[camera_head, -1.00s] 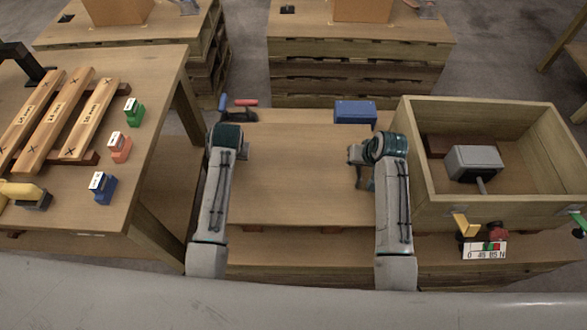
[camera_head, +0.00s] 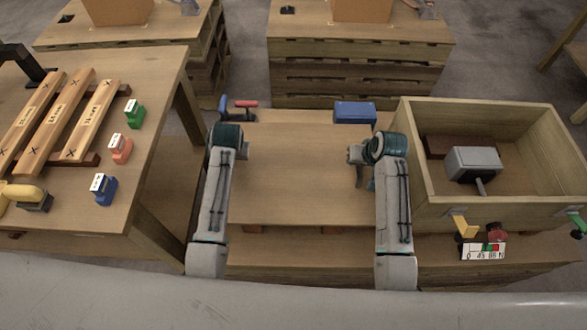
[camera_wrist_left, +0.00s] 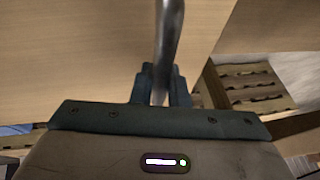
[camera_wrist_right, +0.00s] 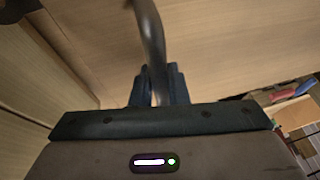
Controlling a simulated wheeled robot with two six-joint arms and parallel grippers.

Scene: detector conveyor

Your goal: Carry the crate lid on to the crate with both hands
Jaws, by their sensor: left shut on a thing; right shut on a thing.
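The crate lid (camera_head: 295,180) is a flat wooden board between my two arms, left of the crate. It sits a little above the pallet, with a gap and reddish blocks showing under its front edge. The open wooden crate (camera_head: 490,212) stands at the right. In the left wrist view my left gripper (camera_wrist_left: 160,85) is shut on a grey metal bar handle (camera_wrist_left: 170,35) on the lid. In the right wrist view my right gripper (camera_wrist_right: 158,85) is shut on a matching handle (camera_wrist_right: 150,35). In the head view my arms hide the left grip and most of the right.
The crate holds a grey box-shaped device (camera_head: 473,161) and a dark brown block. A blue box (camera_head: 354,112) and red-and-blue-handled tools (camera_head: 245,104) lie behind the lid. A table (camera_head: 150,110) with planks stands left.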

